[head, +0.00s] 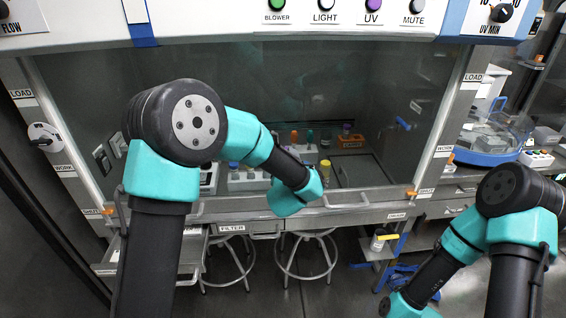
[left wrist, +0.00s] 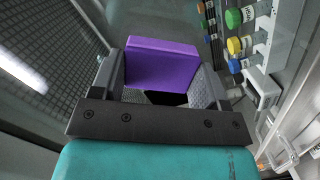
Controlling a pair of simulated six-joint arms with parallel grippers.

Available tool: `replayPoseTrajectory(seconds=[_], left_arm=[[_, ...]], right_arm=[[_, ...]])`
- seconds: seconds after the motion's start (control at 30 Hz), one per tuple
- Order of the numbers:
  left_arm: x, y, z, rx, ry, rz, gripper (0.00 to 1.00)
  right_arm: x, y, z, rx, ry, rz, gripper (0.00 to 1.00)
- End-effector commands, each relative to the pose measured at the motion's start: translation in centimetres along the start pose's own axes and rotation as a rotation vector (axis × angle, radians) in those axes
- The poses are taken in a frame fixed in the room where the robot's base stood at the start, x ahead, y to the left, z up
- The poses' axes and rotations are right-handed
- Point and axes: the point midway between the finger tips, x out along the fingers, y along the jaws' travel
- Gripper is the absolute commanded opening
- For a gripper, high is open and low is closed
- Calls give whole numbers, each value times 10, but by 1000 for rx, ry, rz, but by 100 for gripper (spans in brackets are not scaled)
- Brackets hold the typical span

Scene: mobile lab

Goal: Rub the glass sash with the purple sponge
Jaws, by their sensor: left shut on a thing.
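The purple sponge (left wrist: 162,66) is a flat block held between the two dark fingers of my left gripper (left wrist: 161,80) in the left wrist view. The glass sash (head: 270,90) is the wide, dark, see-through pane across the front of the cabinet in the head view. My left arm reaches in front of its lower part. In the head view my left gripper and the sponge are hidden behind my own wrist. I cannot tell whether the sponge touches the glass. My right arm is at the lower right, and its gripper is out of view.
Behind the glass stand capped vials in a rack (head: 250,180); capped vials also show in the left wrist view (left wrist: 234,46). The sash handle (head: 345,199) runs along the lower edge. Stools (head: 308,258) stand below. A blue-rimmed device (head: 490,135) sits at the right.

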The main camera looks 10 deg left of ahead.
Motion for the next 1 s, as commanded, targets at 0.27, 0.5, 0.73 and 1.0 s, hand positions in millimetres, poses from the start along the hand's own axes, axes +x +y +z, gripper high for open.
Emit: replayPoseTrajectory(seconds=[0.27, 0.5, 0.73, 1.0], left_arm=[[4, 12, 16, 0, 0, 2, 46], [6, 15, 20, 0, 1, 4, 46], [4, 16, 19, 0, 1, 6, 46], [3, 15, 19, 0, 2, 4, 46]], right_arm=[[0, 0, 0, 0, 0, 0, 73], [0, 0, 0, 0, 0, 0, 73], [0, 0, 0, 0, 0, 0, 73], [0, 0, 0, 0, 0, 0, 73]])
